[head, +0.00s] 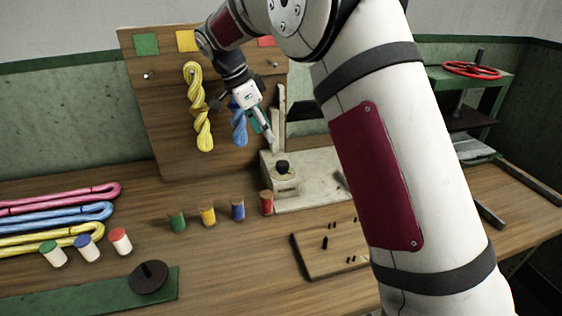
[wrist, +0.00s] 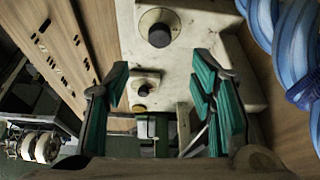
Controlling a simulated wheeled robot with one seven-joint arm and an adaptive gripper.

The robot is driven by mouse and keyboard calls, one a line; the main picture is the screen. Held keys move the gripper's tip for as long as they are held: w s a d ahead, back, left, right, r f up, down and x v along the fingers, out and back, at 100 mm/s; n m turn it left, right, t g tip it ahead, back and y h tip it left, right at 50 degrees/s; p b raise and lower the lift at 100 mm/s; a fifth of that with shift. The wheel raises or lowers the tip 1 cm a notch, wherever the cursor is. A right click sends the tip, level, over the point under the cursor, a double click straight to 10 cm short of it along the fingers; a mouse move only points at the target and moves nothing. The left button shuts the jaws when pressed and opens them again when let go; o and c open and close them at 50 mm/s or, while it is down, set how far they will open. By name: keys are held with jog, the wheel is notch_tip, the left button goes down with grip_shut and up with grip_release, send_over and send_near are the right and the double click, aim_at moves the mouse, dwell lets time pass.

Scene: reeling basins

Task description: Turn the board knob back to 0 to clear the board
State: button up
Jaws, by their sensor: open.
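A cream machine (head: 325,168) stands at the back of the bench with a round black knob (head: 282,167) on its raised front block. The wrist view shows a large black knob (wrist: 159,34) on a pale round dial and a smaller dark knob (wrist: 143,90) farther down the cream body (wrist: 185,30). Any dial marks are too small to read. My gripper (head: 267,132) is above and behind the black knob, in front of the upright wooden board, apart from the knob. In the wrist view its teal-padded fingers (wrist: 163,85) are spread with nothing between them.
Yellow (head: 199,110) and blue (head: 239,125) hanks hang on the upright board (head: 165,120), close to my gripper. Several coloured pots stand left of the machine. A peg board (head: 310,262) lies in front. My arm hides part of the right side.

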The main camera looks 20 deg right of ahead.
aim_at(282, 163)
jog(key=x, duration=1.2)
jog(key=shift+f+p, duration=0.2)
jog(key=shift+p, duration=0.2)
jog(key=c, duration=1.1)
